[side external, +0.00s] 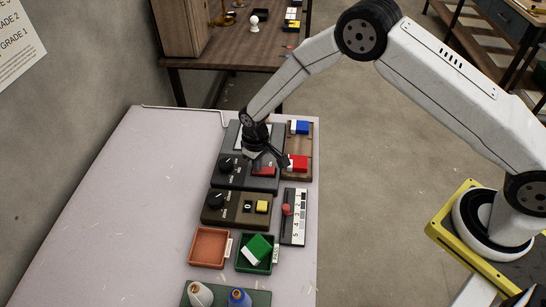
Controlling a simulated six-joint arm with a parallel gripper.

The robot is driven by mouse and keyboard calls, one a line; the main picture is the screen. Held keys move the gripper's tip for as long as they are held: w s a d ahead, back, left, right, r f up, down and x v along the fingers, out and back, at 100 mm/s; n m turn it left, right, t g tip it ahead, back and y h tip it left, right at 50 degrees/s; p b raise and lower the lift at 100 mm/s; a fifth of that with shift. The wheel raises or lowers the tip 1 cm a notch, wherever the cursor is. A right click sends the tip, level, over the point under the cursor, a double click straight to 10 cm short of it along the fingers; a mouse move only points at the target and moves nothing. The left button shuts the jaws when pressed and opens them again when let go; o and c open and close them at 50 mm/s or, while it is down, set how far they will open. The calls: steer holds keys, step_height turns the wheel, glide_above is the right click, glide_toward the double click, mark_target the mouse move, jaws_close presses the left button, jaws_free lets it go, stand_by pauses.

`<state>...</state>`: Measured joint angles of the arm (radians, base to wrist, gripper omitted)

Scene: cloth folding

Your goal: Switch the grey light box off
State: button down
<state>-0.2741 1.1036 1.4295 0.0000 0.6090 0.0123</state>
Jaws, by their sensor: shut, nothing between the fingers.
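The grey light box (229,181) lies on the pale table, at the table's far right part. It has a black knob (226,164) at its left and a red switch (263,171) at its lower right. A pale panel (238,132) at its top is partly hidden by my arm, and I cannot tell whether it is lit. My gripper (269,164) is shut and empty, low over the box just above the red switch. I cannot tell whether it touches the switch.
A wooden tray (298,146) with blue and red blocks is close on the right. A brown box (232,220) with a knob and yellow button is in front, beside a numbered slider (293,232). Orange (192,250) and green (240,262) trays lie nearer. The table's left is clear.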

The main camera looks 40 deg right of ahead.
steer(key=shift+r, duration=3.55)
steer(key=s+d+r+m+t, duration=0.1)
steer(key=s+d+r, duration=0.5)
steer(key=s, duration=0.4)
steer(key=s+d+r+m+t, duration=0.1)
steer(key=s+d+r+m, duration=0.1)
steer(key=s+d+r, duration=0.4)
steer(key=shift+s+d+r+t, duration=0.35)
steer(key=shift+s+d, duration=0.6)
steer(key=shift+s, duration=1.8)
